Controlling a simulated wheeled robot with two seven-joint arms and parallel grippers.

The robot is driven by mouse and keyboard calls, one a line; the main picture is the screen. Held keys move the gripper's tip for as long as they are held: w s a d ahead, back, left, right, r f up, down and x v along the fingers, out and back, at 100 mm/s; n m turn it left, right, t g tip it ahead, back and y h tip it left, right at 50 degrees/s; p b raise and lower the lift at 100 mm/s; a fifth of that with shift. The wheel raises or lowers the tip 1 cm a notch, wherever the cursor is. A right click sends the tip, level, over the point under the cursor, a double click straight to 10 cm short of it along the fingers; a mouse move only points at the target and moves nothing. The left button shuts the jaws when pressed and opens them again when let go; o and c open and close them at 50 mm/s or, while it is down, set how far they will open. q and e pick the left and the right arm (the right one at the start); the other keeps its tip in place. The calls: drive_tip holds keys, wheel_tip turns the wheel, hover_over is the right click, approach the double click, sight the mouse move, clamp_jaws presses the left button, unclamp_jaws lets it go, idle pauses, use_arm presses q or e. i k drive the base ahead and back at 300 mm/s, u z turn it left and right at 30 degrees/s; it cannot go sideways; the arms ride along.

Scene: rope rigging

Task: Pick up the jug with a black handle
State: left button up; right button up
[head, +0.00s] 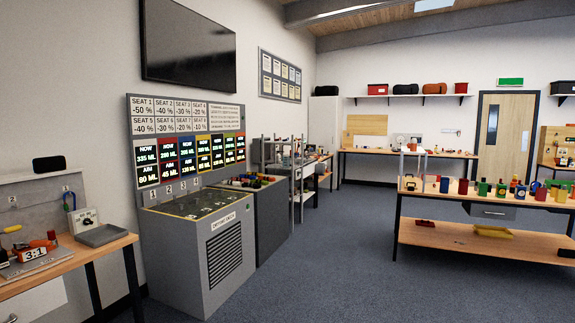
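I cannot pick out a jug with a black handle in the head view. Several small coloured vessels (483,188), red, green, yellow and blue, stand in a row on the wooden workbench (520,202) at the right. They are too small to tell which are jugs or what colour any handles are. Neither of my grippers is in view.
A grey cabinet (185,262) with lit displays (190,160) stands at left centre, a darker unit (272,225) behind it. A wooden bench (70,262) with a grey tray (102,235) is at near left. Blue carpet (350,270) is clear between cabinet and right workbench.

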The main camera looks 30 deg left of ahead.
sight(286, 158)
drive_tip(key=u, duration=0.3)
drive_tip(key=i, duration=2.9)
drive_tip(key=u, duration=0.6)
drive_tip(key=i, duration=2.4)
drive_tip(key=u, duration=0.4)
drive_tip(key=i, duration=3.85)
drive_tip(key=z, duration=1.25)
